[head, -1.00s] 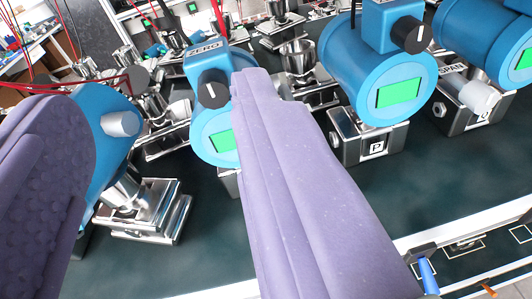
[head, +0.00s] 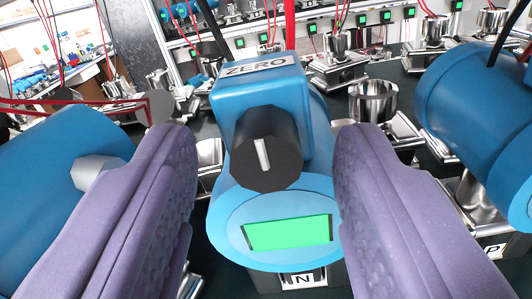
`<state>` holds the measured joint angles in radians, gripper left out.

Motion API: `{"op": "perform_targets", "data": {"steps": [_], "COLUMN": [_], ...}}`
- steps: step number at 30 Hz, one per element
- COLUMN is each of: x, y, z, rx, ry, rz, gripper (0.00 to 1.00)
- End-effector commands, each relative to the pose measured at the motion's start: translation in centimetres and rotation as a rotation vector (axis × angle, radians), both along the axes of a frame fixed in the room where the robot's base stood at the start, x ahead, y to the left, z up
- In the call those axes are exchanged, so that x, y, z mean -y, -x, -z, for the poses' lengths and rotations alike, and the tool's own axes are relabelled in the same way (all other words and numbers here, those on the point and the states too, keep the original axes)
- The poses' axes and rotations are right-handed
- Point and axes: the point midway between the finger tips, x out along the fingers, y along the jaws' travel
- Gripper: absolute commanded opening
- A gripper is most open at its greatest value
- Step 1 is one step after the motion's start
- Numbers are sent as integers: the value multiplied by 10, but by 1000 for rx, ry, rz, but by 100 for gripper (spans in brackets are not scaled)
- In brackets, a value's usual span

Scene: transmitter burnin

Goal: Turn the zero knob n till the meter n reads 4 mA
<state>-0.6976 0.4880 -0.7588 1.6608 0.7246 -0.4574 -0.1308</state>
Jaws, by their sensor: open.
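The blue transmitter marked N (head: 222,218) stands in the middle of the view. Its black zero knob (head: 266,150) sits under a ZERO label, and the white pointer line on it is near upright, leaning slightly left at the top. The green meter screen (head: 288,233) below it shows no readable figures. The N tag (head: 303,279) is at the bottom. My gripper (head: 264,150) is open, with one purple finger left and one right of the transmitter. The knob lies between the fingertips in the picture, with clear gaps on both sides; I cannot tell the depth between them.
Another blue transmitter (head: 60,165) with a grey knob is close at the left, partly behind the left finger. A blue transmitter marked P (head: 475,110) stands at the right. Steel fittings (head: 375,105) and a rack with small green displays (head: 350,22) stand behind.

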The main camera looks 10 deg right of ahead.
Motion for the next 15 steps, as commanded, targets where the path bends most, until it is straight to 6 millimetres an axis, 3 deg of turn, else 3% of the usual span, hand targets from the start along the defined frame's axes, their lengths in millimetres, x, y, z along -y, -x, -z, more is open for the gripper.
{"op": "perform_targets", "data": {"steps": [2,6,9,15], "x": [0,0,0,0], "y": [0,0,0,0], "z": [0,0,0,-1], "rx": [0,0,0,-4], "ry": [0,0,0,12], "rz": [0,0,0,0], "gripper": [51,18,0,0]}}
